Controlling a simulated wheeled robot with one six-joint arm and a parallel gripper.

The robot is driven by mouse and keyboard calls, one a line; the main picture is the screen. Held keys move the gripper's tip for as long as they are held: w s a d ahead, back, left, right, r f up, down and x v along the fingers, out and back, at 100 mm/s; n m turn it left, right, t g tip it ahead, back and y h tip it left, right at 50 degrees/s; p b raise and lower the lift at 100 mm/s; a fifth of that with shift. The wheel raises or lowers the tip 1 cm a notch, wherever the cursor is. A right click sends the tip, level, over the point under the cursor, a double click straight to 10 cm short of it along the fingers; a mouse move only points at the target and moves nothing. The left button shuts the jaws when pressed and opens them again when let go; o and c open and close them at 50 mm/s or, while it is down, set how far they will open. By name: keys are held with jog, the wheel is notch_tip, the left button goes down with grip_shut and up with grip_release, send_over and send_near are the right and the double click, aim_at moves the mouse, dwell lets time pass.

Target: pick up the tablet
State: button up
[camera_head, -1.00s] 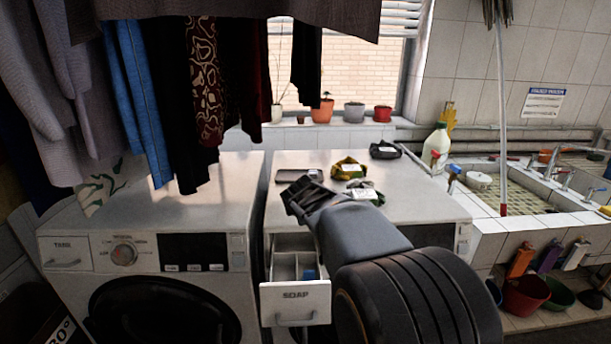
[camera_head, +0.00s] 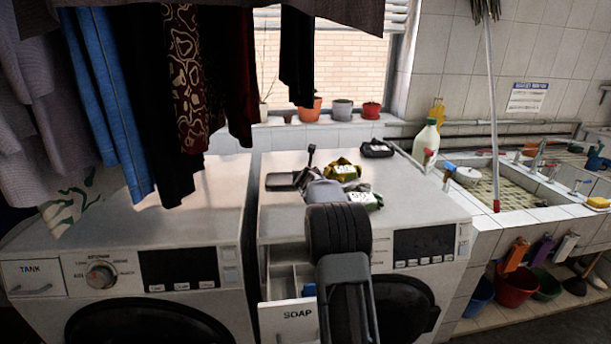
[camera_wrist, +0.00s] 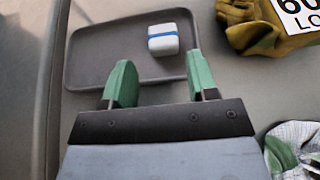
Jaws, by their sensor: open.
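The tablet (camera_wrist: 163,40) is a small white block with a blue stripe. It lies on a shallow grey tray (camera_wrist: 95,62), towards the tray's far right part in the wrist view. My gripper (camera_wrist: 161,78) is open, its two green fingers apart with nothing between them. The tablet lies beyond the fingertips, roughly in line with the gap. In the head view the tray (camera_head: 279,181) is on top of the right washing machine, with my gripper (camera_head: 304,174) at its right side. I cannot make out the tablet there.
Yellow-green packages (camera_head: 344,170) with number labels lie close to the right of my gripper. A dark item (camera_head: 377,148) lies behind them. The soap drawer (camera_head: 290,318) of the right machine (camera_head: 420,210) is pulled open below my arm. Clothes (camera_head: 185,80) hang at left.

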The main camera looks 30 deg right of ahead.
jog(key=shift+w+d+f, duration=0.25)
jog(key=shift+w+d, duration=0.1)
jog(key=shift+w, duration=0.15)
jog(key=p+x, duration=0.4)
jog(key=shift+r, duration=0.15)
jog(key=shift+w+d+f+p, duration=0.3)
jog(key=shift+w+f, duration=0.05)
jog(key=shift+w, duration=0.05)
jog(key=shift+f, duration=0.15)
jog(key=c, duration=0.9)
